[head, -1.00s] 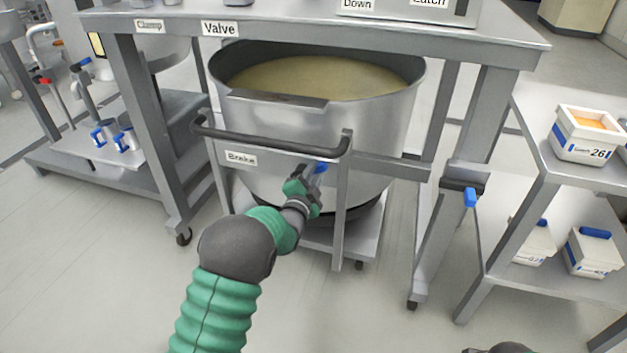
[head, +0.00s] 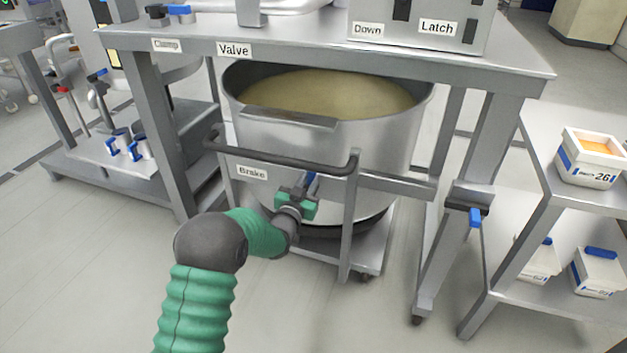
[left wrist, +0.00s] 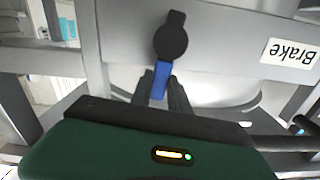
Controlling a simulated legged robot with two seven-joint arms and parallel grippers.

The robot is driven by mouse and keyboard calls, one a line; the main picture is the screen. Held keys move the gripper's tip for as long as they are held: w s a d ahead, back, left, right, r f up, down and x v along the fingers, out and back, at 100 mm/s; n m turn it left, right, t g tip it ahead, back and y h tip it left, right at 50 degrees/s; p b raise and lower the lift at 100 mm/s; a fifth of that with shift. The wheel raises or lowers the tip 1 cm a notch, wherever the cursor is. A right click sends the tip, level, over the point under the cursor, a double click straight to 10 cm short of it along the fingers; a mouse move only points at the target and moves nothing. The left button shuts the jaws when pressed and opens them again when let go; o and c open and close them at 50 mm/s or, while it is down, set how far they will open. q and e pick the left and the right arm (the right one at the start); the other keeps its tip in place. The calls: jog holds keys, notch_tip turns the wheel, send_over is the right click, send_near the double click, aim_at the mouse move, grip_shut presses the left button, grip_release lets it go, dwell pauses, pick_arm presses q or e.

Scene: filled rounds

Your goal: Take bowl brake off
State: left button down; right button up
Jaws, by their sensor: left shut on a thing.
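The bowl (head: 380,130) is a large steel vessel of yellowish liquid on a wheeled frame under the table. A label reading Brake (head: 252,172) is on its frame and also shows in the left wrist view (left wrist: 291,52). The brake lever has a black hub (left wrist: 171,38) and a blue handle (left wrist: 161,80); the blue part (head: 312,180) also shows small in the head view. My left gripper (head: 304,190) is shut on the blue handle, with one finger on each side of it in the left wrist view. The right gripper is out of view.
The bowl frame's dark push bar (head: 285,160) runs above my left gripper. The table (head: 320,58) overhangs the bowl. A rack (head: 550,210) with white boxes stands at the right. The floor (head: 330,310) in front is clear.

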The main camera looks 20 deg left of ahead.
pick_arm(q)
jog(key=shift+a+f+n, duration=0.2)
jog(key=shift+a+n, duration=0.15)
jog(key=shift+n, duration=0.35)
jog(key=c, duration=1.2)
grip_release()
jog(key=shift+c, duration=0.2)
jog(key=shift+s+r+p, duration=0.1)
jog(key=shift+p, duration=0.2)
jog(key=s+p, duration=0.4)
jog(key=s, duration=1.2)
jog(key=shift+s+a, duration=0.3)
jog(key=shift+a, duration=0.05)
